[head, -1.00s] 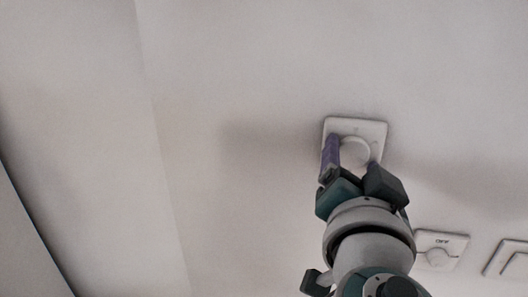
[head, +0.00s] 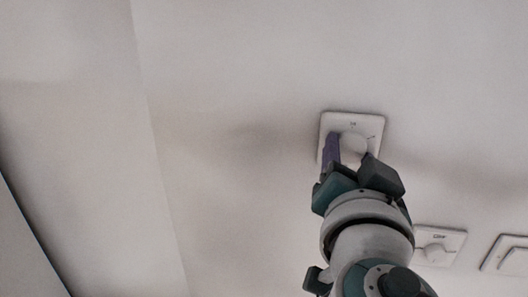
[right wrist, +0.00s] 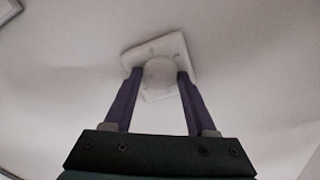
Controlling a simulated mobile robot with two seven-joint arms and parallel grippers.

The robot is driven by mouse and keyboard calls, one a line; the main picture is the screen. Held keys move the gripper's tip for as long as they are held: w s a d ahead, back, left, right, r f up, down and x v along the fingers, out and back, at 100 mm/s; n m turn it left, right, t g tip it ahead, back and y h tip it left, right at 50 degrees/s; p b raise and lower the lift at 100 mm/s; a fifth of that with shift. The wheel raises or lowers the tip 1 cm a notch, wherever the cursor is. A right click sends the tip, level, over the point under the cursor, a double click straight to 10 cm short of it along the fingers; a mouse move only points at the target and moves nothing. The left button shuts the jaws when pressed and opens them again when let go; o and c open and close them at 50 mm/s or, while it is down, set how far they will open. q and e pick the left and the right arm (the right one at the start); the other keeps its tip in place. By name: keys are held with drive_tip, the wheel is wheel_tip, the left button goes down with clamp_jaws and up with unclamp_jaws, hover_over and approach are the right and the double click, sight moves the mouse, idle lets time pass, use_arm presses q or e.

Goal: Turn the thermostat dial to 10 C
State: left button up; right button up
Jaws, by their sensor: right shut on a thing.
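The thermostat is a white square plate (head: 367,124) on the wall with a round white dial (head: 353,144) at its middle. Small dark marks show on the plate around the dial, too small to read. My right gripper (head: 344,152) is at the plate, shut on the dial, with one purple finger along the dial's left side. In the right wrist view the two purple fingers (right wrist: 159,84) stand on either side of the dial (right wrist: 159,72), in front of the plate (right wrist: 170,46). The lower part of the plate is partly hidden by the gripper. My left gripper is not in view.
A white switch plate (head: 508,256) is farther right. The wall left of the thermostat is bare up to a vertical corner line.

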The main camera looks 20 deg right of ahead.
drive_tip(key=shift+f+n+b, duration=0.15)
drive_tip(key=shift+n+b, duration=0.8)
drive_tip(key=shift+n, duration=0.15)
drive_tip(key=n+b, duration=0.1)
drive_tip(key=n, duration=0.1)
drive_tip(key=shift+n+b, duration=0.3)
drive_tip(key=n+b, duration=0.1)
drive_tip(key=n, duration=0.1)
drive_tip(key=shift+n, duration=0.4)
drive_tip(key=n, duration=0.2)
drive_tip(key=shift+n, duration=0.4)
drive_tip(key=n, duration=0.2)
drive_tip(key=shift+r+n, duration=0.2)
drive_tip(key=shift+n, duration=0.1)
drive_tip(key=n, duration=0.3)
drive_tip(key=shift+n, duration=0.4)
drive_tip(key=n+p, duration=0.1)
drive_tip(key=n, duration=0.3)
drive_tip(key=shift+n+p, duration=0.35)
drive_tip(key=shift+n, duration=0.85)
